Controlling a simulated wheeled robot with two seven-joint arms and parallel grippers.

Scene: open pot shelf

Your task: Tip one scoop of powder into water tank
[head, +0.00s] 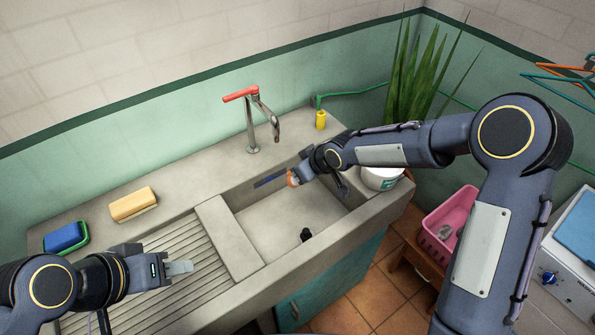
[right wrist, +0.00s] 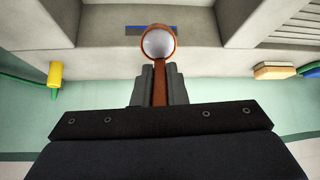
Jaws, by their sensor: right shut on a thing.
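My right gripper (right wrist: 158,85) is shut on the handle of an orange scoop (right wrist: 158,62). The scoop's round bowl shows a pale white fill, which looks like powder.
A tap with a red lever (head: 252,120) stands behind the basin. A white tub (head: 382,178) is on the right ledge, partly behind my right arm. A yellow block (head: 133,204) and a blue sponge (head: 66,238) lie on the left. A pink basket (head: 446,225) stands right.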

